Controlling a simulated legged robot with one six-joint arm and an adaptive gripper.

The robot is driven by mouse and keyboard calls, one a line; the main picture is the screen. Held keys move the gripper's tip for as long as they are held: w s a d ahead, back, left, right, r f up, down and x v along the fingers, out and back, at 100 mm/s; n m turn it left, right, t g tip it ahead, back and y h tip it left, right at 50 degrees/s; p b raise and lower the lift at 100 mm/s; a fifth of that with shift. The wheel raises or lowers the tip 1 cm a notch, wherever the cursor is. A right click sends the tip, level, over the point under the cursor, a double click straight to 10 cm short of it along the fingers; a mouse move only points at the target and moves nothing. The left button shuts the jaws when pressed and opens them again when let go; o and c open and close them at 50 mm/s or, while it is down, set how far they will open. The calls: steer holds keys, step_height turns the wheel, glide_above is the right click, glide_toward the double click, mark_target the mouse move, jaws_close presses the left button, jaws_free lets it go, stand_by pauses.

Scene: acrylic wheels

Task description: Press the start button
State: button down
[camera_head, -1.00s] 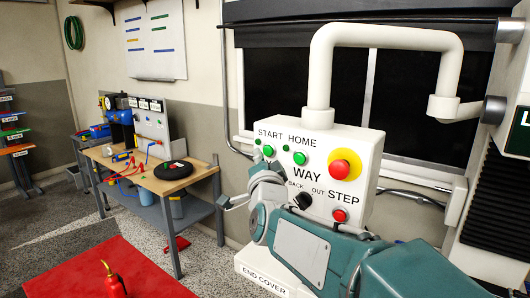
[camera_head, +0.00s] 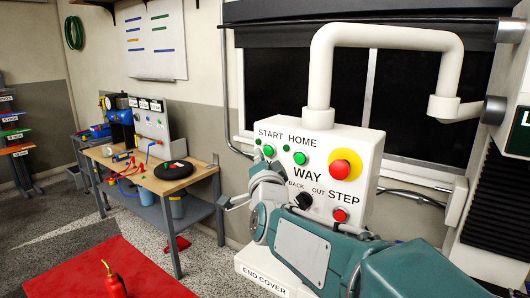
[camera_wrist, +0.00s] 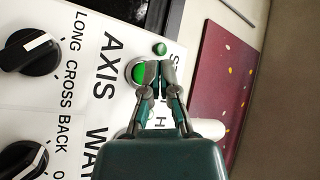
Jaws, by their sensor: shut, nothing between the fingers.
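The start button (camera_head: 268,150) is a round green button under the word START, at the upper left of the white control panel (camera_head: 350,160). In the wrist view the green start button (camera_wrist: 139,73) sits in a pale ring, with a small green lamp beside it. My gripper (camera_wrist: 152,72) is shut and empty, its fingertips over the right part of the button. They hide some of it and most of the START label. I cannot tell whether they touch it. In the head view my arm covers the panel's lower left.
A green HOME button (camera_head: 300,158), a yellow-ringed red button (camera_head: 345,168), a black knob (camera_head: 303,200) and a red STEP button (camera_head: 340,215) share the panel. Black selector knobs (camera_wrist: 30,51) are left in the wrist view. A workbench (camera_head: 150,178) stands further back left.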

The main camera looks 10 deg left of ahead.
stand_by(0.4)
steer(key=shift+w+d+r, duration=0.1)
steer(key=shift+w+d, duration=0.15)
steer(key=shift+w, duration=0.1)
steer(key=shift+w+d, duration=0.15)
steer(key=shift+w, duration=0.15)
stand_by(0.6)
steer(key=shift+s, duration=0.1)
steer(key=shift+s+a, duration=0.3)
steer(key=shift+s, duration=0.35)
steer(key=s, duration=0.1)
steer(key=s+a, duration=0.1)
steer(key=s, duration=0.1)
steer(key=s+a, duration=0.1)
steer(key=s, duration=0.1)
steer(key=shift+s+a, duration=0.15)
steer(key=shift+s, duration=0.1)
stand_by(0.6)
